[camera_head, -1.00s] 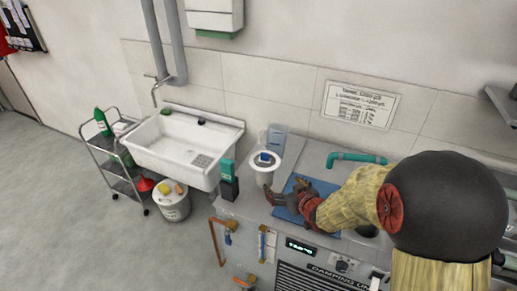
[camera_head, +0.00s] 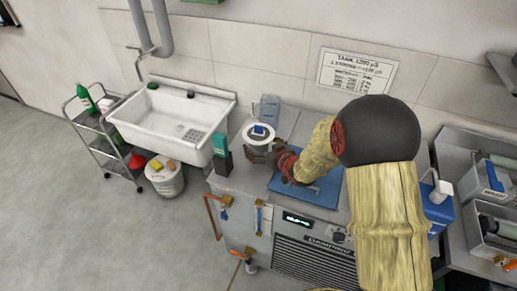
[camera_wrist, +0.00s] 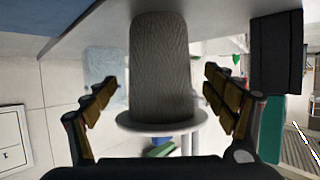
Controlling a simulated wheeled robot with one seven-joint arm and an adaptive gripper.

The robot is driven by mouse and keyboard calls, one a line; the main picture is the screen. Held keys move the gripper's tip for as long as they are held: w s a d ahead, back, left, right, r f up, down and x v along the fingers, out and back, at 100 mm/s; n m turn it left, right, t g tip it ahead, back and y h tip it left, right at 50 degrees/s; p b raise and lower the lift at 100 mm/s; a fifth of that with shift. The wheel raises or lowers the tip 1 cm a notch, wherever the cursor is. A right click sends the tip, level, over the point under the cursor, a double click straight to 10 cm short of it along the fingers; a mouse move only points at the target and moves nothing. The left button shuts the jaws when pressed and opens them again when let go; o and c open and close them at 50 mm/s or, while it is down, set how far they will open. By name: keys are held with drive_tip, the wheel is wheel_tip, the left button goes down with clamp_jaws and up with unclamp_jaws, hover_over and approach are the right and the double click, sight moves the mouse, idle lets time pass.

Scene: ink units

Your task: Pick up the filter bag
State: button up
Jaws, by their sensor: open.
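The filter bag is a grey, textured, tapered cylinder with a white rim. It stands on the counter in the head view, where its white round rim (camera_head: 249,139) shows with a small blue piece (camera_head: 259,130) at its middle. My gripper (camera_head: 258,155) is low at the near right side of the bag. In the wrist view the bag (camera_wrist: 163,60) fills the centre, rim lowest in the picture. My gripper (camera_wrist: 162,88) is open, with one finger on either side of the bag and a narrow gap showing on each side. The bag's far side is hidden.
A green-and-black bottle (camera_head: 222,160) stands close left of the bag. A clear container (camera_head: 269,108) is behind it. A blue mat (camera_head: 318,192) lies under my arm. A white sink (camera_head: 160,125) is left, and grey trays (camera_head: 485,180) are right.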

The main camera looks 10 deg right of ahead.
sight(264, 139)
drive_tip(key=c, duration=0.3)
drive_tip(key=c, duration=1)
drive_tip(key=shift+r, duration=0.1)
drive_tip(key=shift+r+p, duration=0.35)
drive_tip(key=shift+r, duration=0.2)
wheel_tip(264, 139, up, 2)
drive_tip(key=shift+r+p, duration=0.25)
drive_tip(key=shift+p, duration=0.35)
drive_tip(key=s+r+p, duration=0.1)
drive_tip(key=s+r, duration=0.2)
drive_tip(key=s, duration=0.1)
drive_tip(key=s+r+p, duration=0.2)
drive_tip(key=s+r, duration=0.1)
drive_tip(key=s, duration=0.2)
drive_tip(key=s+r+p, duration=0.1)
drive_tip(key=s+r, duration=0.2)
drive_tip(key=s, duration=0.2)
drive_tip(key=shift+d+r+p, duration=0.1)
drive_tip(key=shift+d+p, duration=0.05)
drive_tip(key=shift+p, duration=0.15)
